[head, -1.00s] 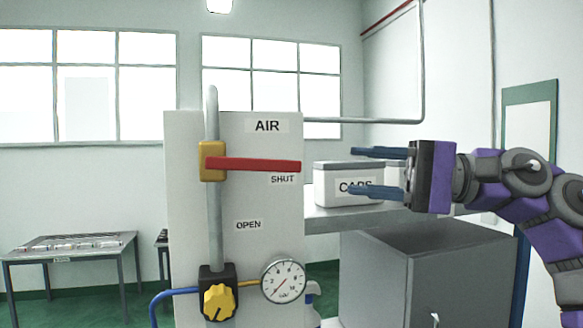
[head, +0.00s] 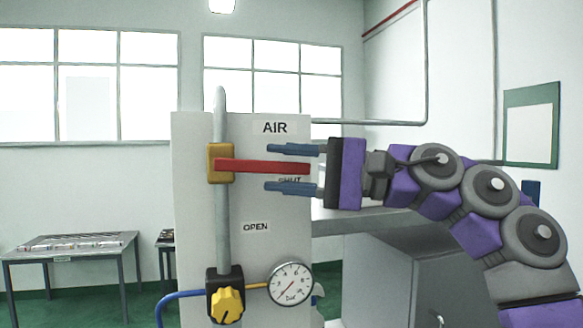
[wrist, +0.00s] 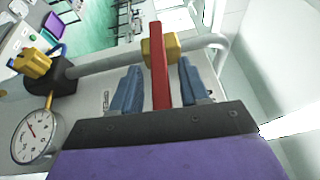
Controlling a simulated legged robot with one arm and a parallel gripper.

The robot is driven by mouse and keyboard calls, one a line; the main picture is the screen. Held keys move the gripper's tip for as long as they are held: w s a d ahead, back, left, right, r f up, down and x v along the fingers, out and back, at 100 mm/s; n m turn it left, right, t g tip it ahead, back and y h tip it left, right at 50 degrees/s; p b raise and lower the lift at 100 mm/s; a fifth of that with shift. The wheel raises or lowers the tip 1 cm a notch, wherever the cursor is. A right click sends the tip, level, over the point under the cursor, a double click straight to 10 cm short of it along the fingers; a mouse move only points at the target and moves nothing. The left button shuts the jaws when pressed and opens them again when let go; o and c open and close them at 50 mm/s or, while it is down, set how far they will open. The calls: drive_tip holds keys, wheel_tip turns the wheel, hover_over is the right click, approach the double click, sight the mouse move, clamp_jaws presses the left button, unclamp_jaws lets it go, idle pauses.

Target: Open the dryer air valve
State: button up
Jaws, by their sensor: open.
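The dryer air valve has a red lever (head: 250,166) that lies level, pointing right from a yellow valve body (head: 221,164) on a grey vertical pipe (head: 221,120). The lever's end is beside the SHUT label (head: 290,181), which is partly covered by a finger; the OPEN label (head: 256,227) is lower. My gripper (head: 267,168) is open, with one blue finger above the lever and one below. In the wrist view, the red lever (wrist: 160,70) runs between the two fingers (wrist: 157,88), with gaps on both sides.
The AIR panel (head: 195,220) carries a yellow knob (head: 227,303) and a pressure gauge (head: 290,284) below the lever. A grey cabinet (head: 385,275) and counter stand behind my arm at right. A table (head: 75,250) stands at left.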

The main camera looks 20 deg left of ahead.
drive_tip(key=shift+a, duration=0.5)
drive_tip(key=shift+c, duration=0.4)
drive_tip(key=shift+a+f, duration=0.15)
drive_tip(key=shift+a, duration=0.35)
drive_tip(key=c, duration=0.3)
drive_tip(key=shift+w+d, duration=0.1)
drive_tip(key=shift+d, duration=0.45)
clamp_jaws()
drive_tip(key=shift+d, duration=0.15)
drive_tip(key=shift+w, duration=0.1)
